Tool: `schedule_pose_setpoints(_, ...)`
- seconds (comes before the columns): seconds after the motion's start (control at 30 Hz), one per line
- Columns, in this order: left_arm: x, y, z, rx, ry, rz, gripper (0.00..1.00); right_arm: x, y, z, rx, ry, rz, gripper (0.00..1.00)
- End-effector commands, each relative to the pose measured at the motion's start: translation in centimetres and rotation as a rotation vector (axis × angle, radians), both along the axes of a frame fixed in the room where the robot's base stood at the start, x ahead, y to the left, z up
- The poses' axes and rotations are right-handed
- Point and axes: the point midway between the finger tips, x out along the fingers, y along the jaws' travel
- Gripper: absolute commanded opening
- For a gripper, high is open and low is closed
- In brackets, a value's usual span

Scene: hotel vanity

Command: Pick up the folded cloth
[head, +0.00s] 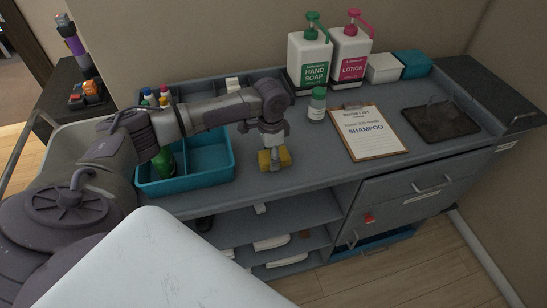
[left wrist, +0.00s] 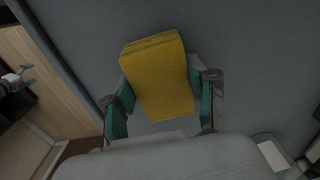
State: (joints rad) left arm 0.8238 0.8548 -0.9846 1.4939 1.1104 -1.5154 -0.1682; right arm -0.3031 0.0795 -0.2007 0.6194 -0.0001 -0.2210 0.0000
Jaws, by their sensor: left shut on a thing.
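The folded cloth (head: 283,157) is a yellow, block-like bundle at the front of the grey counter in the head view. My left gripper (head: 274,160) comes down over it from above and is shut on it. In the left wrist view the cloth (left wrist: 158,78) sits between the two teal-padded fingers of the left gripper (left wrist: 160,100), one finger along each side. I cannot tell whether the cloth touches the counter or is slightly above it. My right gripper does not show in the head view.
A teal caddy (head: 208,184) with bottles stands left of the cloth. A small green-capped jar (head: 317,104), a clipboard (head: 368,132), soap (head: 309,60) and lotion (head: 350,55) bottles, and a dark tray (head: 441,122) stand to the right. Open shelves lie below the counter edge.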

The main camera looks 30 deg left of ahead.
Motion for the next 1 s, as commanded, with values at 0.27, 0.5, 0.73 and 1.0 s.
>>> schedule_pose_setpoints(0.27,0.1,0.0,0.4,-0.001,-0.002,0.0,0.28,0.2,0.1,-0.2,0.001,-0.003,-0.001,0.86)
schedule_pose_setpoints(0.5,0.2,0.0,3.2,0.0,-0.005,0.001,0.28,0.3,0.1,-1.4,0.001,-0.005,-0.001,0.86)
schedule_pose_setpoints(0.73,-2.3,-3.7,6.4,-0.002,-0.004,-0.007,0.28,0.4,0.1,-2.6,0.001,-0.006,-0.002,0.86)
schedule_pose_setpoints(1.0,-5.1,-7.7,9.4,-0.002,-0.002,-0.004,0.28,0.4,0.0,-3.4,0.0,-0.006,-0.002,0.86)
